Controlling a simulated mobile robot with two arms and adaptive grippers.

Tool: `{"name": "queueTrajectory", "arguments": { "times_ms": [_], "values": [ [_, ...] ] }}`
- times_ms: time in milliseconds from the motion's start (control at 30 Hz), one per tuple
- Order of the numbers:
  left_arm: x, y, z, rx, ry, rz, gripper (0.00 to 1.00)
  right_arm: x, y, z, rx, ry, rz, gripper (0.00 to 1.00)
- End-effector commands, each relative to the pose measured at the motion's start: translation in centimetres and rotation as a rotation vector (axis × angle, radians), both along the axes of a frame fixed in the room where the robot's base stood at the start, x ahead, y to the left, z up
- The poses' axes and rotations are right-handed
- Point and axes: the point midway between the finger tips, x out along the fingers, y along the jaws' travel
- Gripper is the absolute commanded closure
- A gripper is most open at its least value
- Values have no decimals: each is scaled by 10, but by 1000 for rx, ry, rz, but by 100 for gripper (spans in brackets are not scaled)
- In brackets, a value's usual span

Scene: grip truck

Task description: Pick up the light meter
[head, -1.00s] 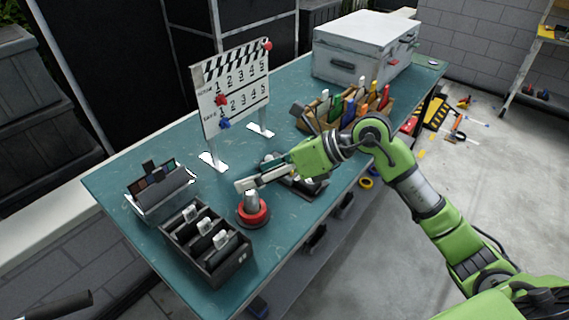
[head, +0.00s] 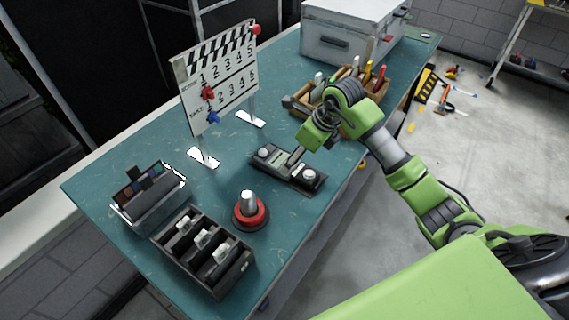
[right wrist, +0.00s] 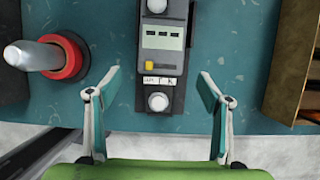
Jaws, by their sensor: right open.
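The light meter (head: 283,166) appears to be the dark grey device with a small display and white round domes, lying on the teal table. In the right wrist view the light meter (right wrist: 163,62) shows its display, a yellow button, a label and a white dome near each end. My right gripper (right wrist: 159,76) is open and empty; its fingers are on either side of the meter's near half, with gaps on both sides. In the head view my right gripper (head: 297,158) is over the meter and hides part of it. My left gripper is not in view.
A red-based metal post (head: 250,209) stands left of the meter. A black divided box (head: 205,262) and an open case (head: 148,198) are further left. A clapperboard (head: 215,85) stands behind. A wooden tool crate (head: 300,104) and a grey case (head: 345,35) are at the back right.

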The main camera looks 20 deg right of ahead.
Motion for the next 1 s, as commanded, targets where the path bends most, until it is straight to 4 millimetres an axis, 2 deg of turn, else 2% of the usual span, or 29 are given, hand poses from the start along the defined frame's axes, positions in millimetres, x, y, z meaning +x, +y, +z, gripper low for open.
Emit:
{"name": "queueTrajectory", "arguments": {
  "times_ms": [100,200,400,667,867,1000],
  "values": [
    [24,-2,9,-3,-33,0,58,2,2,-9,4,4,0,28],
    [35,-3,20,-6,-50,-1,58,5,3,-23,5,5,-1,28],
    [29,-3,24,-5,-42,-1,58,13,6,-47,2,1,-1,28],
    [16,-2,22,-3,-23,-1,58,15,6,-51,0,-1,1,28],
    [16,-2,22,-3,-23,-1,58,14,6,-50,0,-1,1,77],
    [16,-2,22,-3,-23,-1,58,15,6,-49,1,-4,1,78]
  ]
}}
